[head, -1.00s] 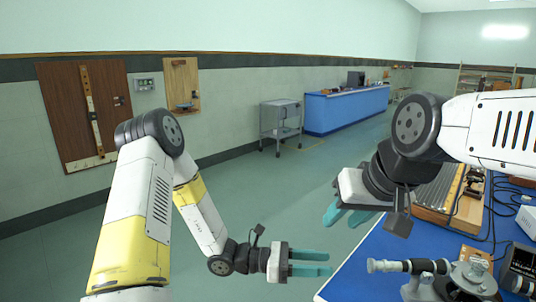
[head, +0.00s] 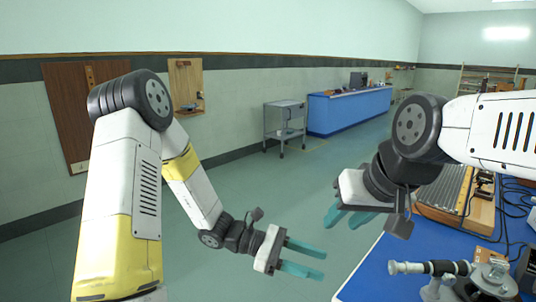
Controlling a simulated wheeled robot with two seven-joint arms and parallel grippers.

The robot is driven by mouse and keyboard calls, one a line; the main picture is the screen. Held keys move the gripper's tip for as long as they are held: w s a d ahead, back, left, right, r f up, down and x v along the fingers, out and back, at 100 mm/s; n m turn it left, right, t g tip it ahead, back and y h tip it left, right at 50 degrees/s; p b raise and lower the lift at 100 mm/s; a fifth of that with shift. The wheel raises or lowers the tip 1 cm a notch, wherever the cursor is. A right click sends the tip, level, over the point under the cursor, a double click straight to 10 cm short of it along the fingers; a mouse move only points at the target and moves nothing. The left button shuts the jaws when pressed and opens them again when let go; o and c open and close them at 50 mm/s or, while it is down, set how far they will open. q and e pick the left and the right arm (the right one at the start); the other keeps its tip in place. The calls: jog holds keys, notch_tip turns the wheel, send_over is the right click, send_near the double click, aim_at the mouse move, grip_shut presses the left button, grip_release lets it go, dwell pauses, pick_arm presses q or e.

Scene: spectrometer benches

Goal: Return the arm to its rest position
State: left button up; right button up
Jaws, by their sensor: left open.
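My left gripper (head: 304,258) is low in the middle of the head view, with its two teal fingers apart and nothing between them. It hangs over the floor, left of the blue bench top (head: 385,262). My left arm (head: 125,195) comes in from the left, bent at a raised elbow. My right gripper (head: 343,216) is higher and to the right, near the bench's left edge. Its teal fingers are apart and hold nothing visible. My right arm (head: 500,125) reaches in from the right edge.
A spectrometer (head: 445,272) stands on the near bench, with a slatted wooden-framed apparatus (head: 460,200) and cables behind it. A grey trolley (head: 285,122) and a blue counter (head: 345,112) stand at the back. The floor between is clear.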

pick_arm(q)
jog(key=s+a+r+m+t+y, duration=0.3)
jog(key=a+r+m+t+y, duration=0.2)
jog(key=a, duration=0.7)
jog(key=s+a+r+m+t+y, duration=0.3)
jog(key=a+r+m+t+y, duration=0.2)
jog(key=a+r+m+y, duration=0.3)
jog(key=a+r+m, duration=0.1)
jog(key=a+r, duration=0.2)
jog(key=a, duration=0.1)
jog(key=shift+a+r, duration=0.2)
jog(key=shift+a, duration=0.1)
jog(key=shift+c, duration=0.8)
jog(key=shift+w+d, duration=0.1)
jog(key=shift+d, duration=0.05)
